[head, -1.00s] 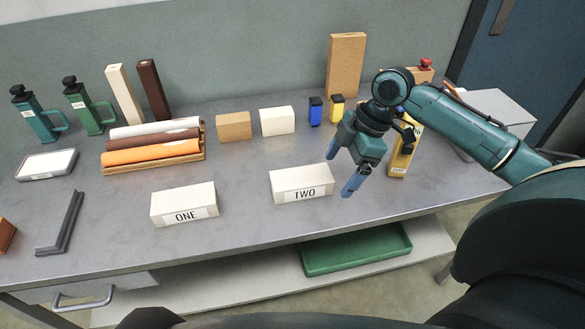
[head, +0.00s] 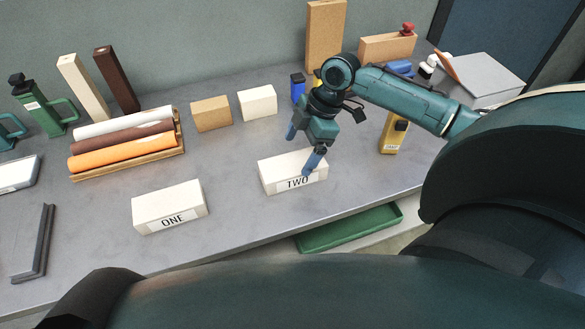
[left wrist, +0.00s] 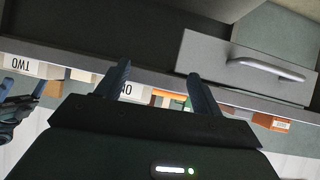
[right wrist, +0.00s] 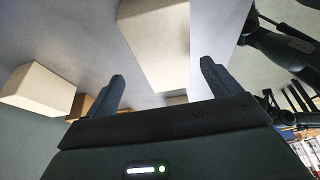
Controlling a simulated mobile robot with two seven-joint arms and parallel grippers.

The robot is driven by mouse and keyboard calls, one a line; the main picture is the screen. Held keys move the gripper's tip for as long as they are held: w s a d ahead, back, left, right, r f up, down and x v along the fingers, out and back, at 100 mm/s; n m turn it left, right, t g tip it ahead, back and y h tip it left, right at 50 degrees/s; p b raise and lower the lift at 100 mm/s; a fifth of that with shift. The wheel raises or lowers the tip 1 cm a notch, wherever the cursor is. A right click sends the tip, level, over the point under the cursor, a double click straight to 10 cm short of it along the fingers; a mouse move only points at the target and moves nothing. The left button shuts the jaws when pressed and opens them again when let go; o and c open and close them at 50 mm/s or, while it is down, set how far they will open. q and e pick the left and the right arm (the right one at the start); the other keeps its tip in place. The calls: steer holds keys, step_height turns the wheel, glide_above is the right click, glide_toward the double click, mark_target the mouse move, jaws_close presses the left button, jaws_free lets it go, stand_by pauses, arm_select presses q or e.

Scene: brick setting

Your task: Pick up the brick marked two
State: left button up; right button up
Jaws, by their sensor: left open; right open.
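The brick marked two (head: 280,172) is a cream block with a white TWO label on its front face. It lies on the grey table near the front edge. My right gripper (head: 301,151) is open and empty, with its fingers above the right part of this brick. In the right wrist view a pale block (right wrist: 160,40) shows beyond and between the open fingers (right wrist: 162,80). The brick marked one (head: 169,207) lies to the left. My left gripper (left wrist: 158,80) is open and empty in the left wrist view, below table level; the TWO label (left wrist: 24,64) shows there too.
A rack of coloured rolls (head: 128,168) stands at back left. A tan block (head: 211,114), a cream block (head: 257,102) and a yellow bottle (head: 393,134) stand behind. A green tray (head: 350,228) is below the table. A drawer handle (left wrist: 265,68) is near my left gripper.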

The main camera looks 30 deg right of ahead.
steer(key=x, duration=0.3)
steer(key=shift+s+a+f, duration=0.3)
steer(key=shift+a, duration=0.05)
steer(key=shift+w+a+f, duration=0.1)
steer(key=shift+a+f, duration=0.1)
steer(key=shift+f, duration=0.4)
steer(key=shift+c, duration=0.3)
steer(key=shift+r, duration=0.1)
steer(key=c, duration=1.3)
steer(key=shift+o, duration=0.2)
